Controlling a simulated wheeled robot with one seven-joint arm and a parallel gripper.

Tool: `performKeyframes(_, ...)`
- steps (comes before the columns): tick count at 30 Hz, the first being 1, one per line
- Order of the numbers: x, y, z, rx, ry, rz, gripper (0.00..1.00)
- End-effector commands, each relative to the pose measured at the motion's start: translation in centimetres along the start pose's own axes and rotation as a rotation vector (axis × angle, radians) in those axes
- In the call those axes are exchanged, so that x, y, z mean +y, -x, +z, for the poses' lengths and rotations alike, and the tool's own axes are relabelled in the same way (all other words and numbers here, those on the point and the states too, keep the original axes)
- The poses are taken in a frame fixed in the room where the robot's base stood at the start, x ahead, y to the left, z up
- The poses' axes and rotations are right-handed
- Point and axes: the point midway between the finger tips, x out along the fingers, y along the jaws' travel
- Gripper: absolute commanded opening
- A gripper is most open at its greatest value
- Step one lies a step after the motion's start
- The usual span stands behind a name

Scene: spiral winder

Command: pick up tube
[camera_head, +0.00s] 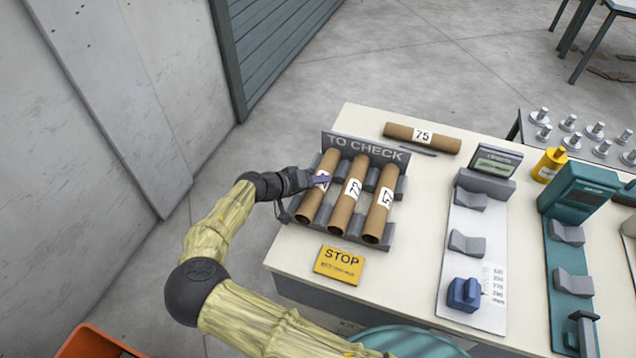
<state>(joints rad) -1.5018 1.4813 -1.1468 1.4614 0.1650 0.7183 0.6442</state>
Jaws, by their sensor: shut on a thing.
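Three brown cardboard tubes lie side by side in a dark grey rack (350,232) marked "TO CHECK". They are the left tube (313,198), the middle tube marked 72 (345,205) and the right tube marked 57 (379,212). Another tube marked 75 (400,132) lies on the table behind the rack. My gripper (318,181) comes in from the left and is shut on the left tube around its middle, partly covering its label. The left tube still appears to lie in the rack. The far finger is hard to make out.
The white table (310,255) has a yellow STOP sign (339,265) in front of the rack. To the right stand a measuring stand (468,245) with a blue block, a yellow bottle (549,165) and a teal device (575,200). An orange bin (95,343) is at the lower left.

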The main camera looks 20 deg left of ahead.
Motion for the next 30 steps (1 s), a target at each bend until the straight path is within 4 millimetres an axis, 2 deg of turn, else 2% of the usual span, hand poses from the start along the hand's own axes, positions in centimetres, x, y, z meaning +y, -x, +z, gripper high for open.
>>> performKeyframes(5,0.4,0.3,-0.3,0.001,-0.001,-0.001,0.21)
performKeyframes(10,2.0,1.4,-1.4,0.0,-0.004,-0.003,0.21)
performKeyframes(24,10.6,7.1,-7.1,0.001,-0.003,-0.004,0.21)
performKeyframes(30,12.7,8.5,-8.5,0.001,-0.001,-0.002,0.21)
